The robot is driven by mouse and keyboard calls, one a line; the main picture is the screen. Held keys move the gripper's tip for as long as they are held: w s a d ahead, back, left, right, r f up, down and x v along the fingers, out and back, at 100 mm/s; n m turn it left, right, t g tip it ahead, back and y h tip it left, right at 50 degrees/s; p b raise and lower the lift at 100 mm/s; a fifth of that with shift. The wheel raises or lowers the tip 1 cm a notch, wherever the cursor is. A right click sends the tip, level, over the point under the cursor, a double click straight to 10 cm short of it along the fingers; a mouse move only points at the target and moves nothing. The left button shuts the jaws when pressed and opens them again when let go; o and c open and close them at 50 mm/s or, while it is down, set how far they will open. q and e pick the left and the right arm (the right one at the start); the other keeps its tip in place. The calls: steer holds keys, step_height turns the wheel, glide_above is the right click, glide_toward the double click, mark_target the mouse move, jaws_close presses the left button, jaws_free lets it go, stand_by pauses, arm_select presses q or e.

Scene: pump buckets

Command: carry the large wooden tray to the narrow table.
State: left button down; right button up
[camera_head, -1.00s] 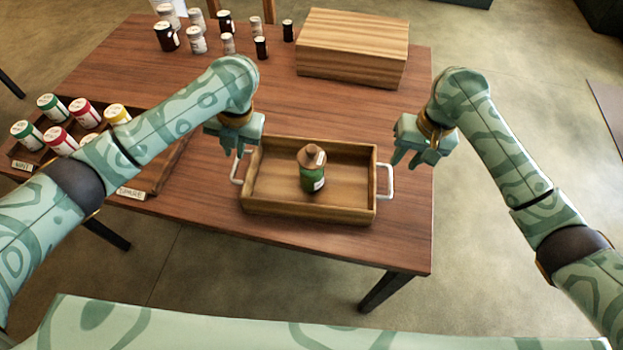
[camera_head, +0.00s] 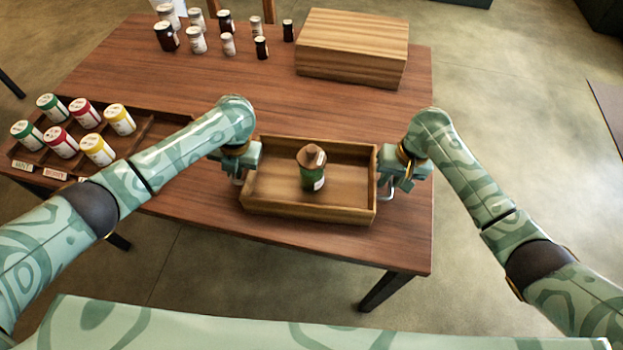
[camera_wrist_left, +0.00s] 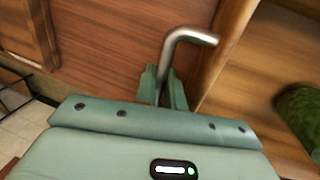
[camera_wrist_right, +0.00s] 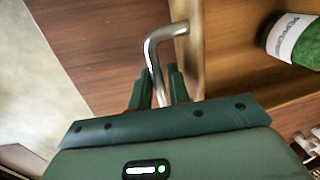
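The large wooden tray (camera_head: 305,210) sits flat near the table's front edge. A green bottle with a brown cap (camera_head: 312,172) stands upright in it; part of it shows in the right wrist view (camera_wrist_right: 295,40). My left gripper (camera_head: 240,172) is at the tray's left end. In the left wrist view, the metal handle (camera_wrist_left: 188,36) passes between its fingers (camera_wrist_left: 164,85). My right gripper (camera_head: 390,185) is at the right end, and the right handle (camera_wrist_right: 165,33) passes between its fingers (camera_wrist_right: 157,88). The views do not settle whether either pair is tightly closed on its handle.
A labelled, divided tray (camera_head: 150,130) with several coloured-lid jars (camera_head: 61,142) is at left, with my left arm over part of it. Dark and white jars (camera_head: 196,40) and a wooden box (camera_head: 352,47) stand at the back. Bare floor (camera_head: 510,120) lies right of the table (camera_head: 300,105).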

jaws_close()
steer(key=shift+r, duration=0.1)
